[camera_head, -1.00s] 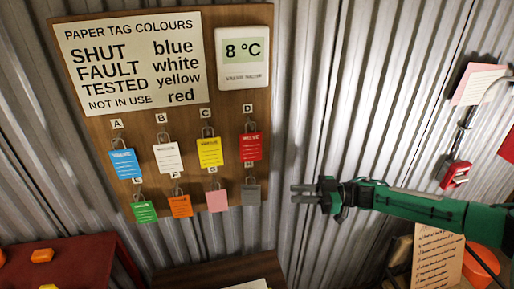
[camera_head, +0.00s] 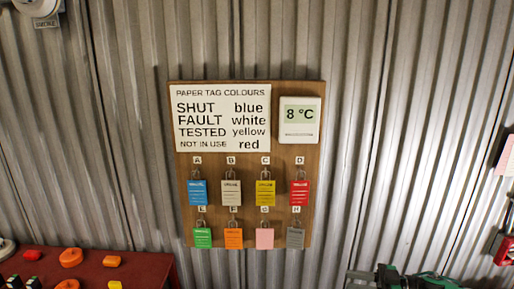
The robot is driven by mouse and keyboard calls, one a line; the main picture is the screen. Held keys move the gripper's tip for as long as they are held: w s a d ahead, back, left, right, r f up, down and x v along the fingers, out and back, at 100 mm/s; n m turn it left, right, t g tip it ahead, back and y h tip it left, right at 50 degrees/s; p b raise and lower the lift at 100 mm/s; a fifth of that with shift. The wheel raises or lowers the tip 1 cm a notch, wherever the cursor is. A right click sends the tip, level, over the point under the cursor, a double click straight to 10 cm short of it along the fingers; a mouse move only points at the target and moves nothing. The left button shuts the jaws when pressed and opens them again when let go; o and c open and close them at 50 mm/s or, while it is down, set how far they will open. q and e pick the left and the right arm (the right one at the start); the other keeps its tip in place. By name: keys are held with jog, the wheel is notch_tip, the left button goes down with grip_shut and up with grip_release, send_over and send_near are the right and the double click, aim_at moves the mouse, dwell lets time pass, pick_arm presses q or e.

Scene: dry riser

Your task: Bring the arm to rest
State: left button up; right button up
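My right gripper (camera_head: 362,276) is low in the head view, right of the wooden board, at the bottom edge. Its dark fingers point left, and the green arm (camera_head: 432,281) behind it is mostly cut off by the frame. The fingers are too small and cropped to tell whether they are open or shut. Nothing is seen held in it. It is apart from the board and its padlocks. My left gripper is not in view.
A wooden board (camera_head: 251,158) on the corrugated wall holds a tag colour chart (camera_head: 222,118), an 8 °C display (camera_head: 300,121) and several coloured padlocks. A red table (camera_head: 140,268) with orange and yellow pieces stands lower left. Red and pink items hang at the right edge.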

jog(key=w+f+m+t+h, duration=0.3)
jog(key=f+t, duration=0.1)
jog(key=f, duration=0.7)
jog(key=w+f+m+t+h, duration=0.3)
jog(key=w+f+t, duration=0.1)
jog(key=f, duration=0.6)
jog(key=s+d+f+m+h, duration=0.2)
jog(key=s+f+h, duration=0.2)
jog(key=f, duration=0.8)
jog(key=s+d+f+m+g+h, duration=0.25)
jog(key=s+f+h, duration=0.25)
jog(key=s+f, duration=1.3)
jog(key=s+a+f+g, duration=0.1)
jog(key=s+f+g, duration=0.2)
jog(key=s, duration=0.9)
jog(key=s+a+f+m+g+h, duration=0.1)
jog(key=s+f+g, duration=0.2)
jog(key=s+f, duration=0.4)
jog(key=s+a+f+m+g+h, duration=0.1)
jog(key=s+f, duration=0.4)
jog(key=s, duration=1.3)
jog(key=shift+a+f+g, duration=0.15)
jog(key=shift+a+g, duration=0.4)
jog(key=shift+g, duration=0.5)
